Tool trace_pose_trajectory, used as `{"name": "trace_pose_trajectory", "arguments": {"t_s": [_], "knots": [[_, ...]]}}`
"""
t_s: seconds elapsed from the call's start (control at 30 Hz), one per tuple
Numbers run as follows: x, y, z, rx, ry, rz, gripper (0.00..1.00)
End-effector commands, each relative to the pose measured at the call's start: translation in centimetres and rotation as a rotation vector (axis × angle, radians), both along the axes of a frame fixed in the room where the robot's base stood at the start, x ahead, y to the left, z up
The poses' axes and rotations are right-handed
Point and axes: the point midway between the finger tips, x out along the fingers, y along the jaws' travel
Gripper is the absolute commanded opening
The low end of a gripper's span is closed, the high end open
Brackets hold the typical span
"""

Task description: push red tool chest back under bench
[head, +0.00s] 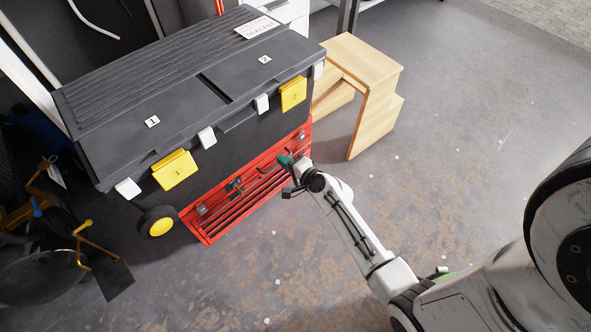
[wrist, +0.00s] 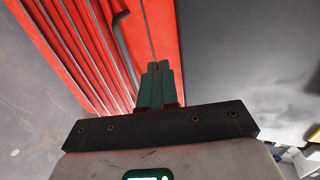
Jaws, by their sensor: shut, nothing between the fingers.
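The red tool chest (head: 238,190) sits on the floor, partly under a large black wheeled box, with its front face showing. My gripper (head: 286,161) is at the right part of that face; I cannot tell whether it touches. In the wrist view the gripper's green fingers (wrist: 156,84) are closed together and empty, pointing at the red chest (wrist: 82,45). A dark handle on the chest shows beside them. The chest's rear is hidden under the black box.
The black box (head: 130,100) with yellow latches overhangs the chest. A wooden step stool (head: 372,75) stands to the right. A yellow-hubbed wheel (head: 160,226) and a dark tool with yellow parts (head: 85,240) are at the left. The floor (head: 300,270) in front is mostly clear.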

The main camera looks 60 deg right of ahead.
Motion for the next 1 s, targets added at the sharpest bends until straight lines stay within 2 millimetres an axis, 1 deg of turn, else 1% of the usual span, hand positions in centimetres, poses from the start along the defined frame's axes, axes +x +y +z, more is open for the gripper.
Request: {"name": "trace_pose_trajectory", "arguments": {"t_s": [0.03,0.1,0.3,0.83,0.93,1.0], "knots": [[1.0,-0.3,0.0,-0.001,-0.002,0.001,0.0],[1.9,-0.6,0.0,0.0,-0.001,0.0,0.0],[3.6,-1.0,0.0,0.0,-0.001,0.0,0.0],[4.1,-1.1,0.0,-0.001,0.0,0.001,0.0],[4.6,-1.3,0.0,-0.001,-0.001,0.002,0.0],[5.4,-1.5,0.1,-0.001,-0.003,0.003,0.0]]}}
